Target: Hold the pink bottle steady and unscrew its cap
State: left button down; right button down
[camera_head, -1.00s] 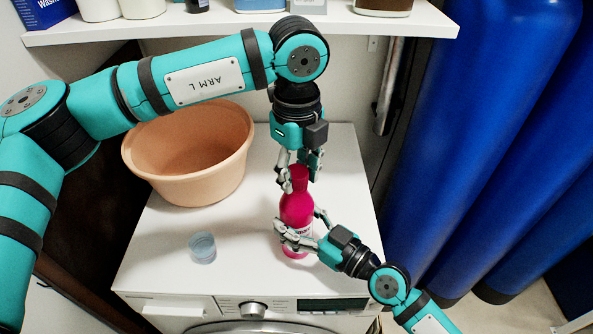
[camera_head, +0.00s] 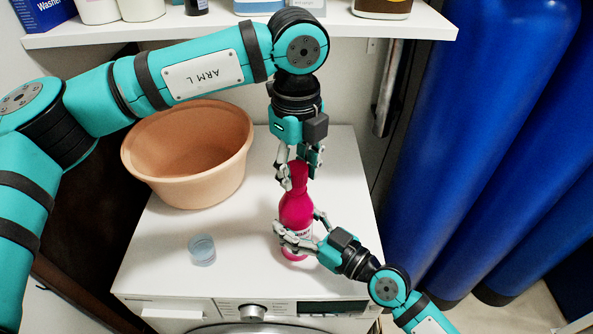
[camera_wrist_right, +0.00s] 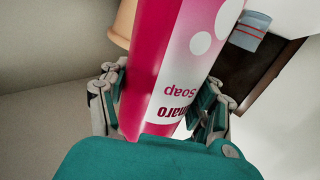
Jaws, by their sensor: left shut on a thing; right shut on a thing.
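The pink bottle (camera_head: 295,210) stands upright on the white washing machine top in the head view. My right gripper (camera_head: 298,236) is shut around its lower body from the front right. In the right wrist view the bottle (camera_wrist_right: 150,70), with its white "Soap" label, sits between the fingers of my right gripper (camera_wrist_right: 160,105). My left gripper (camera_head: 298,178) comes down from above and is shut on the bottle's cap (camera_head: 298,170). The fingers cover part of the cap, and I cannot tell whether it has turned on the neck.
A peach basin (camera_head: 190,160) stands at the back left of the machine top (camera_head: 160,250). A small clear blue cup (camera_head: 202,250) stands at the front left. A shelf (camera_head: 225,32) with containers runs above. Large blue cylinders (camera_head: 490,130) stand on the right.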

aim_at(296, 167)
pick_arm(q)
jog(key=shift+r, duration=0.5)
jog(key=shift+r, duration=1.95)
pick_arm(e)
jog(key=shift+c, duration=0.9)
grip_release()
